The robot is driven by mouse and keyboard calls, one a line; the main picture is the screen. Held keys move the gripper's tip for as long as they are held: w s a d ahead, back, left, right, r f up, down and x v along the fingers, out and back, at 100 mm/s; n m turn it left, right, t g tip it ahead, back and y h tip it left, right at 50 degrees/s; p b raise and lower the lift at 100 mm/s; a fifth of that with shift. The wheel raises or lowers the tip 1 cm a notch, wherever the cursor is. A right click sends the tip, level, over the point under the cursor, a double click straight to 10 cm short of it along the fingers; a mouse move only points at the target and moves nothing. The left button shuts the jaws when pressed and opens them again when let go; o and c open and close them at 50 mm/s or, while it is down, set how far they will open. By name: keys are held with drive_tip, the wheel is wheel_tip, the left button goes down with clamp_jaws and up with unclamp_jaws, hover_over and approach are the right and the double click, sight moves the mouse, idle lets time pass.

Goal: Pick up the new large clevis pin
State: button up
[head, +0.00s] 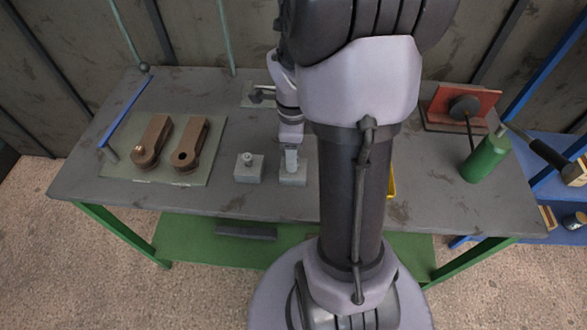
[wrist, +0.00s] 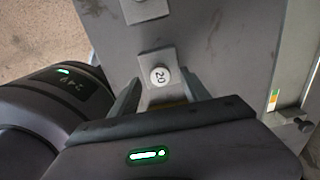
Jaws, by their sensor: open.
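A pin with a round white head marked "20" (wrist: 160,76) stands in a small grey block (wrist: 151,97) in the wrist view. My gripper (wrist: 160,84) is open, with one finger on each side of the pin head. In the head view my gripper (head: 291,163) points down over the right grey block (head: 293,178) and hides the pin there. A second pin (head: 248,158) stands upright in the left grey block (head: 248,174). I cannot tell the pins' sizes apart.
Two brown links (head: 153,140) lie on a pale plate (head: 205,178) at left, near a blue rod (head: 126,108). A green bottle (head: 487,158) and red fixture (head: 482,100) stand at right. A yellow item (head: 391,182) is mostly hidden behind my arm.

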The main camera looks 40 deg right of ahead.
wheel_tip(320, 180, down, 2)
drive_tip(key=shift+f, duration=0.1)
clamp_jaws()
drive_tip(key=shift+r, duration=0.2)
